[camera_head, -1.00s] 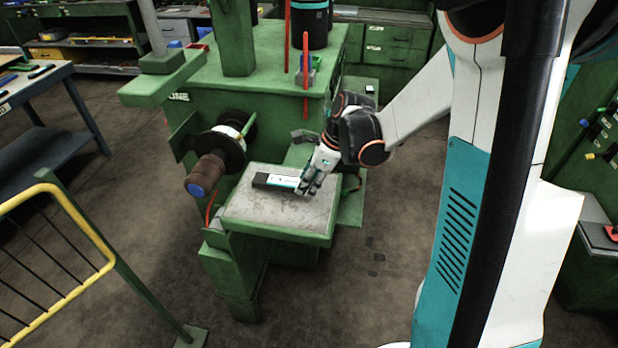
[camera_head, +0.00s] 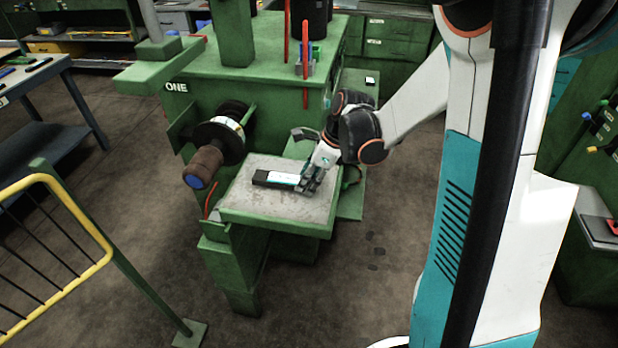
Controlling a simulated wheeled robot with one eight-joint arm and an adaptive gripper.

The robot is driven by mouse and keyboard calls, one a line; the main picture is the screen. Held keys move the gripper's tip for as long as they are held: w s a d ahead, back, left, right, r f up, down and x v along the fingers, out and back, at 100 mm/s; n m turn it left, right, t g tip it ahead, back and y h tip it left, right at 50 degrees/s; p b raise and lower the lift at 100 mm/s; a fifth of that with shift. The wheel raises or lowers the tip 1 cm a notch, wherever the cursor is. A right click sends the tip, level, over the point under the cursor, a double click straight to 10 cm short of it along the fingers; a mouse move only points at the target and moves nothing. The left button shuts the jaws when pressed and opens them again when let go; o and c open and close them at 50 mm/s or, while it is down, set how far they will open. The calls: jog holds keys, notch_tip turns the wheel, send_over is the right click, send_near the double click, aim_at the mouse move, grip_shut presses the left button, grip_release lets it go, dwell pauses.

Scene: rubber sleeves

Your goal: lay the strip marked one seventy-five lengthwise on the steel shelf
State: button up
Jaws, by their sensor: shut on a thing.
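A black strip with a white label (camera_head: 275,179) lies over the grey steel top of the shelf (camera_head: 262,207), its length running roughly left to right in the picture. The writing on the label is too small to read. My gripper (camera_head: 308,184) is shut on the strip's right end, above the right part of the shelf. The fingers hide that end. I cannot tell whether the strip touches the steel along its whole length or hovers just above it.
A green machine marked ONE (camera_head: 270,90) stands behind the shelf. A brown roller with a blue end (camera_head: 203,167) sticks out at the shelf's left. A yellow railing (camera_head: 95,235) stands at front left. The shelf's front part is bare.

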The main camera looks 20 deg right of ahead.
jog(key=shift+f, duration=0.35)
jog(key=shift+s+f+b, duration=0.25)
jog(key=shift+f+b, duration=0.05)
jog(key=shift+b, duration=0.25)
jog(key=shift+s+f, duration=0.1)
jog(key=shift+s, duration=0.05)
jog(key=shift+c, duration=0.3)
jog(key=o, duration=1.1)
jog(key=shift+f, duration=0.1)
jog(key=shift+o, duration=0.9)
jog(key=shift+w+f, duration=0.2)
jog(key=shift+w, duration=0.15)
jog(key=shift+s+d+r, duration=0.1)
jog(key=shift+r, duration=0.1)
jog(key=shift+r, duration=0.1)
